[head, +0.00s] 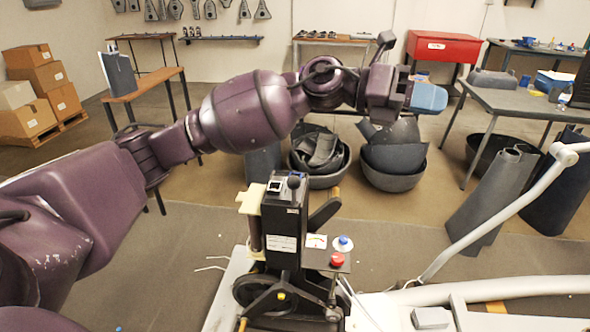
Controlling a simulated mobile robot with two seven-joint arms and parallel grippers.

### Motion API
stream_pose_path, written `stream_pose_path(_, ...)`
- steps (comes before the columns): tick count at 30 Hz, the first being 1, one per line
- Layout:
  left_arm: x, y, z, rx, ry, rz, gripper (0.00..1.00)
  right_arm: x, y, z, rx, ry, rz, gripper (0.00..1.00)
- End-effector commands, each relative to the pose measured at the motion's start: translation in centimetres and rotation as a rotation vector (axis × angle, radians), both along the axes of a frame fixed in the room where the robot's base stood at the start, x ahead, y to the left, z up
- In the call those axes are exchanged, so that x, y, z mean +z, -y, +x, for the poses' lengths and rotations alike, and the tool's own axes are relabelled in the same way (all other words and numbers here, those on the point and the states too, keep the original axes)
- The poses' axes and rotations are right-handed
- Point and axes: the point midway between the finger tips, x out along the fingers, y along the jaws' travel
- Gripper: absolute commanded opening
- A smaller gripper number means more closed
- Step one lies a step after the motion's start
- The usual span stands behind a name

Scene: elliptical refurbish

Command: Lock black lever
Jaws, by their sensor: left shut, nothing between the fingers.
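A black upright post (283,225) of the machine stands at the lower middle of the head view. A black lever-like bar (323,214) sticks out to the right of the post, slanting up. A black piece with a yellow centre (281,296) is low on the machine's front. I cannot tell which of these is the black lever. My left gripper (430,97), with blue fingertips, is shut and empty, well above and right of the post, touching nothing. My right gripper is out of view.
A red button (337,259) and a blue knob (343,243) sit right of the post. A pale tubular handle (500,217) rises at the right. Black tubs (392,180) stand behind on the floor. A grey table (520,103) is at the right.

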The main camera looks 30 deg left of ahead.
Motion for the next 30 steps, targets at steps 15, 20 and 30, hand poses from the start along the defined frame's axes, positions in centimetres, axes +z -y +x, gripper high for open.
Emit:
stream_pose_path(15, -4.8, -9.5, 2.4, -0.102, 0.331, 0.981, 0.00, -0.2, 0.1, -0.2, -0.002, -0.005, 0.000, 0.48)
stream_pose_path(20, -7.6, -14.3, 2.8, -0.139, 0.296, 1.257, 0.00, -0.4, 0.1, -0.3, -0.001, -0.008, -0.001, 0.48)
stream_pose_path(30, -9.2, -21.3, 2.0, -0.239, 0.180, 1.670, 0.00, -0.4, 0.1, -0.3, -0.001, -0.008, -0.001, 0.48)
